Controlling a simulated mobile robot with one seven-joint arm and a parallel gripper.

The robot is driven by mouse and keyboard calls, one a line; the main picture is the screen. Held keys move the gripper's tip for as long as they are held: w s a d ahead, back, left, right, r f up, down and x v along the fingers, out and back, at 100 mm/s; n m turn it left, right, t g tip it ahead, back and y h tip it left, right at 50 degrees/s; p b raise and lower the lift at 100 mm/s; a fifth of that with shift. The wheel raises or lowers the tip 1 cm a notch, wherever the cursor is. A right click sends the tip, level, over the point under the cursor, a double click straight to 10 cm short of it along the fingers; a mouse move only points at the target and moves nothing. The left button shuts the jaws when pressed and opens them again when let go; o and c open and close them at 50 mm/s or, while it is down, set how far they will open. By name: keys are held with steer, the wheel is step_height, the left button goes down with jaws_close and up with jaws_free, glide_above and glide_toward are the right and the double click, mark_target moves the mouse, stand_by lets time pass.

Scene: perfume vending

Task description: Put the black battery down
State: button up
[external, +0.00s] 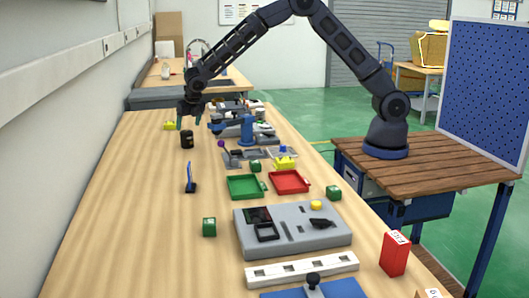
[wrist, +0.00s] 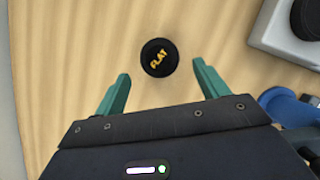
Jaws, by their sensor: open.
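The black battery (external: 187,139) stands upright on the wooden table, left of the grey fixtures. In the wrist view its round black top (wrist: 156,57) carries the yellow word "FLAT". My gripper (external: 189,122) is open and empty, just above or behind the battery in the external view. In the wrist view my gripper's two green fingers (wrist: 158,88) are spread wide, one to each side and a little below the battery's top. Neither finger touches the battery. The exact height gap cannot be told.
A green tray (external: 245,187) and a red tray (external: 290,182) lie nearer the camera. A blue stand (external: 190,178) and green cubes (external: 209,227) are on the table. A yellow item (external: 169,126) lies left of my gripper. Blue and grey fixtures (external: 247,130) crowd the right. The table's left side is mostly clear.

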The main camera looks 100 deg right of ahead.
steer(key=s+a+r+m+t+y, duration=0.1)
steer(key=s+a+r+m, duration=0.5)
steer(key=s+r, duration=0.65)
steer(key=s+a+r+m, duration=0.5)
steer(key=s+a+r, duration=0.2)
steer(key=s+r, duration=0.6)
steer(key=s+a+m+y, duration=0.1)
steer(key=s+a+m, duration=0.2)
steer(key=s, duration=0.7)
steer(key=s+a+m+t+y, duration=0.1)
steer(key=s+a+m, duration=0.2)
steer(key=s, duration=0.8)
steer(key=s+a+r+m, duration=0.1)
steer(key=s+a+m, duration=0.2)
steer(key=s+m, duration=0.3)
steer(key=s, duration=0.4)
steer(key=shift+s+m+y, duration=0.2)
steer(key=shift+m+y, duration=0.2)
